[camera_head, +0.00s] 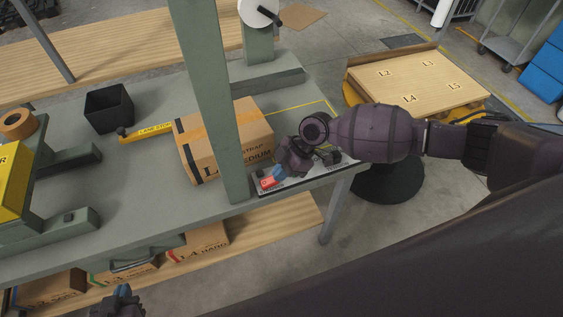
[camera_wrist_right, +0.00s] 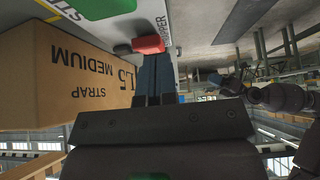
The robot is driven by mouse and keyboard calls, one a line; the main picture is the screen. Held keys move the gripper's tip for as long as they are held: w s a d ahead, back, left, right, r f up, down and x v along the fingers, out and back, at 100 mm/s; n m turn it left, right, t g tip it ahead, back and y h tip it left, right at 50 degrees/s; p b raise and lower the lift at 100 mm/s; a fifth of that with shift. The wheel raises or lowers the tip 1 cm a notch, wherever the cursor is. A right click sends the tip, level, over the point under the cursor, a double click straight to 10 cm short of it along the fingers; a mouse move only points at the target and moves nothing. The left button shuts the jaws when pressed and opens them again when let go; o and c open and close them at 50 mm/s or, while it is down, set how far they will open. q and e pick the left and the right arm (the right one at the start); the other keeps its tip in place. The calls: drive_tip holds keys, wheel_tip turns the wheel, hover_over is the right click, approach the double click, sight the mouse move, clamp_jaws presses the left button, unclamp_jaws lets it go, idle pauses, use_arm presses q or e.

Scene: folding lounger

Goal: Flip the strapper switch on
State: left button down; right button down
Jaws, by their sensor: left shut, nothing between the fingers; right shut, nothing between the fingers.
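The red strapper switch (camera_head: 267,182) sits on a light panel at the front right corner of the workbench. It also shows in the right wrist view as a red rocker (camera_wrist_right: 148,44), just past my fingertips. My right gripper (camera_head: 277,175) is shut and empty, with its blue fingertips right at the switch. In the right wrist view the shut fingers (camera_wrist_right: 155,62) overlap its lower edge; I cannot tell whether they touch it. My left gripper (camera_head: 123,292) is shut and empty at the lower left, in front of the bench and far from the switch.
A cardboard box (camera_head: 222,140) marked strap medium stands left of the switch, behind a green post (camera_head: 212,90). A black bin (camera_head: 108,108) and a yellow-handled tool (camera_head: 150,130) lie further left. A wooden pallet top (camera_head: 415,82) stands at the back right.

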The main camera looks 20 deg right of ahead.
sight(284, 183)
drive_tip(key=shift+f, duration=0.45)
drive_tip(key=shift+d+f+b, duration=0.1)
drive_tip(key=shift+f+b, duration=0.1)
drive_tip(key=shift+b, duration=0.3)
drive_tip(key=f+y+b, duration=0.1)
drive_tip(key=b, duration=0.1)
drive_tip(key=y+b, duration=0.1)
drive_tip(key=b, duration=0.2)
drive_tip(key=shift+d+f, duration=0.3)
drive_tip(key=shift+f, duration=0.05)
drive_tip(key=shift+r, duration=0.6)
